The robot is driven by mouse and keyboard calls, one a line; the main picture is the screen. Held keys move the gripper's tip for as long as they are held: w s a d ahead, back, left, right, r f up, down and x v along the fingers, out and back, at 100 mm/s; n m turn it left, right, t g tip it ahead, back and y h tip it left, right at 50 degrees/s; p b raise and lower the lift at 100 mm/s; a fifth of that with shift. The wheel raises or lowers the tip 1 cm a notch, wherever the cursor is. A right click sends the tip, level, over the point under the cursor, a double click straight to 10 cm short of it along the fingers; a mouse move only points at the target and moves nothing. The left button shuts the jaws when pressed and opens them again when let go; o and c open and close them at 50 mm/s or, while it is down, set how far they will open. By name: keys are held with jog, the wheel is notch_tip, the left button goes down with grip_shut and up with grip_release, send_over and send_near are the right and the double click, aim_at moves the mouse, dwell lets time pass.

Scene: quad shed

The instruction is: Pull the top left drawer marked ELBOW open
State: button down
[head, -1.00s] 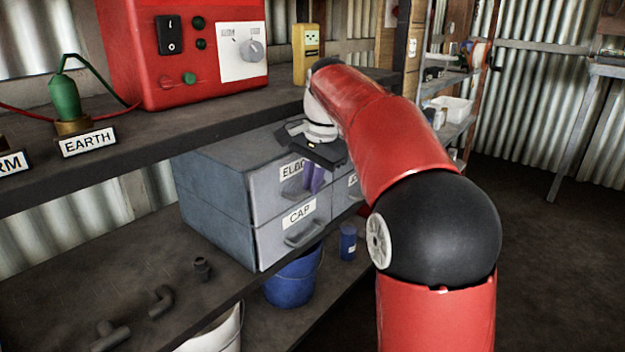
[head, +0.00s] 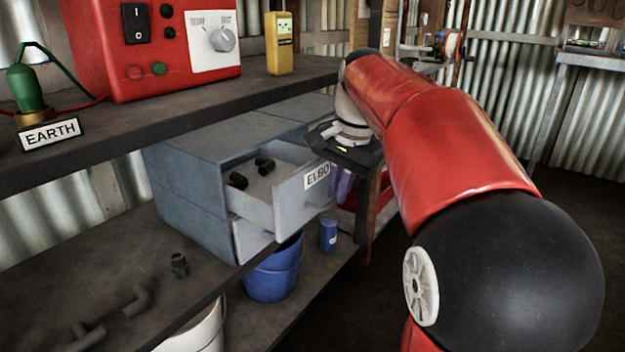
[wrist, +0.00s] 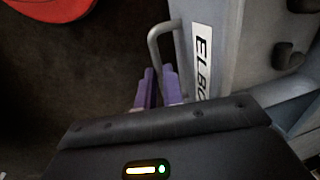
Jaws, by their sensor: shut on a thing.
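The grey top left drawer (head: 285,207) with the white ELBOW label (head: 316,175) stands pulled well out of the blue-grey cabinet (head: 190,185). Dark elbow fittings (head: 264,166) lie inside it. In the wrist view the label (wrist: 202,62) and the drawer's grey bar handle (wrist: 153,45) show beside the purple fingers. My gripper (wrist: 158,88) is shut on the handle at the drawer's front. In the head view my gripper (head: 341,185) is partly hidden by its own dark body, and the handle is mostly hidden.
The shelf above holds a red welder box (head: 160,50), a yellow meter (head: 281,43) and a green clamp (head: 25,90) by the EARTH sign. Pipe fittings (head: 138,300) lie on the lower shelf. A blue bucket (head: 272,278) and blue can (head: 328,235) stand below. Floor at right is clear.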

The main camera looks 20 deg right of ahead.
jog(key=shift+s+d, duration=0.75)
jog(key=shift+s, duration=0.25)
jog(key=shift+s+d, duration=0.75)
jog(key=shift+s, duration=0.25)
jog(key=c, duration=1.5)
grip_release()
jog(key=r, duration=0.2)
jog(key=r+p, duration=0.1)
jog(key=r, duration=0.2)
jog(key=s+r+p, duration=0.1)
jog(key=r, duration=0.1)
jog(key=shift+s+d+r, duration=0.1)
jog(key=shift+d+r, duration=0.3)
